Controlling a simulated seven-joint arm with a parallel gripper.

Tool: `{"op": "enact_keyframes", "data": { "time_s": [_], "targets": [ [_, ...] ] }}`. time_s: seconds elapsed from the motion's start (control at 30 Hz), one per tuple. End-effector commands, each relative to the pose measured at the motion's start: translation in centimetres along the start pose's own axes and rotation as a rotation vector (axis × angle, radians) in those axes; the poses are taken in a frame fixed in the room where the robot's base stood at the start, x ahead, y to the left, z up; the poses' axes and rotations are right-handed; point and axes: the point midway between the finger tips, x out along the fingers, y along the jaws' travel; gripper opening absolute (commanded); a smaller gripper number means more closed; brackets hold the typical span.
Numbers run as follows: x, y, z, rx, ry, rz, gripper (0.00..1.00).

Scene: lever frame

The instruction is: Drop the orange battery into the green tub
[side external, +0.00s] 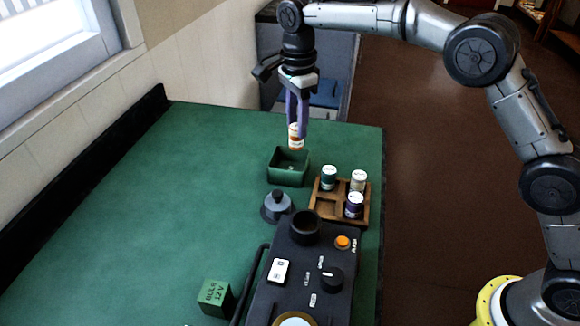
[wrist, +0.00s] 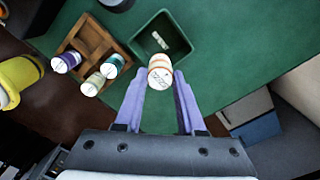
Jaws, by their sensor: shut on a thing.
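The orange battery (side external: 296,139), with a white band, is held upright between the purple fingers of my gripper (side external: 298,122). In the wrist view the battery (wrist: 160,74) sits between the fingertips of my gripper (wrist: 160,84). The green tub (side external: 288,178) stands on the green table under and slightly in front of the battery. The battery appears to be above the tub's rim, apart from it. In the wrist view the tub (wrist: 137,42) is open, with a small pale and green item (wrist: 158,40) inside that I cannot identify.
A wooden tray (side external: 325,210) beside the tub holds a teal battery (side external: 329,177), a cream battery (side external: 358,180) and a purple battery (side external: 354,205). A grey knobbed piece (side external: 277,205), a black control box (side external: 300,260) and a green block (side external: 214,297) stand nearer. The table's left side is clear.

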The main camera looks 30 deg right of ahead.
Motion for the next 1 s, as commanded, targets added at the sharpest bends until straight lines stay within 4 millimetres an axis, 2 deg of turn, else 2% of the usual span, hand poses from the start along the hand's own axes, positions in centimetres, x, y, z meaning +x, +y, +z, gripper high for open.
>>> {"op": "enact_keyframes", "data": {
  "time_s": [0.2,0.4,0.77,0.8,0.97,1.0],
  "targets": [
    [2.5,0.1,0.0,-0.001,0.001,0.002,0.0],
    [3.9,0.0,0.0,-0.001,0.0,0.0,0.0],
    [4.3,0.0,0.0,-0.001,0.0,-0.001,0.0],
    [4.3,0.0,0.0,-0.001,0.0,-0.001,0.44],
    [4.3,0.0,0.0,-0.001,0.0,-0.001,0.72],
    [4.3,0.0,0.0,-0.001,0.0,-0.001,0.73]
  ]
}}
